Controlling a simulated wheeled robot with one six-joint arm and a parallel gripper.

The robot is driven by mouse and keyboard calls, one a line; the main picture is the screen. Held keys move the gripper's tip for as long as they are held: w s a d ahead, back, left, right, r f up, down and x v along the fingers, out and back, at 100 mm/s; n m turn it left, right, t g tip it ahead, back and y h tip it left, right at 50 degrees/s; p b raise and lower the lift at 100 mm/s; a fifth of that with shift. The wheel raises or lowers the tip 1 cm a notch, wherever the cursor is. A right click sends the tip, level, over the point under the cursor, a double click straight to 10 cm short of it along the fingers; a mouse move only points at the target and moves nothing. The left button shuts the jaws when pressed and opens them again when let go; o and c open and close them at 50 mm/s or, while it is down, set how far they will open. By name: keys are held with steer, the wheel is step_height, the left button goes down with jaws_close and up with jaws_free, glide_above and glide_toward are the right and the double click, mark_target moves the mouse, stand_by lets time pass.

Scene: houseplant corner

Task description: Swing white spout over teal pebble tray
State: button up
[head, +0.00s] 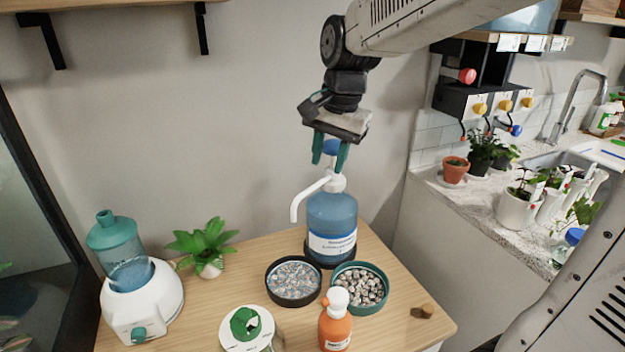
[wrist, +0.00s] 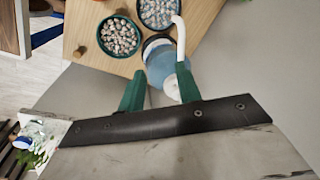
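The white spout (head: 310,196) sits on a blue water bottle (head: 331,216) with a blue knob (head: 332,147) on top. It points left in the head view, its tip bent down, away from the teal pebble tray (head: 384,303). In the wrist view the spout (wrist: 181,42) ends by the dark-rimmed tray's right edge. The teal tray (wrist: 139,36) is left of the bottle (wrist: 158,62). My gripper (head: 329,167) is open above the bottle, its teal fingers either side of the knob in the head view. Contact cannot be told. The wrist view shows the open fingers (wrist: 160,73).
A dark-rimmed pebble tray (head: 273,294) stands left of the teal one. An orange bottle (head: 335,328), a green-topped jar (head: 233,344), a plant (head: 204,243) and a white-and-teal humidifier (head: 143,298) share the wooden table. A small wooden piece (head: 427,310) lies right; bare wood surrounds it.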

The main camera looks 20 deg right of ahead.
steer(key=m, duration=0.2)
glide_toward(311, 187)
steer(key=f, duration=0.5)
steer(key=w+f, duration=0.1)
steer(key=f, duration=0.1)
steer(key=shift+w+a+f, duration=0.15)
steer(key=shift+a+f, duration=0.2)
steer(key=shift+f, duration=0.05)
jaws_close()
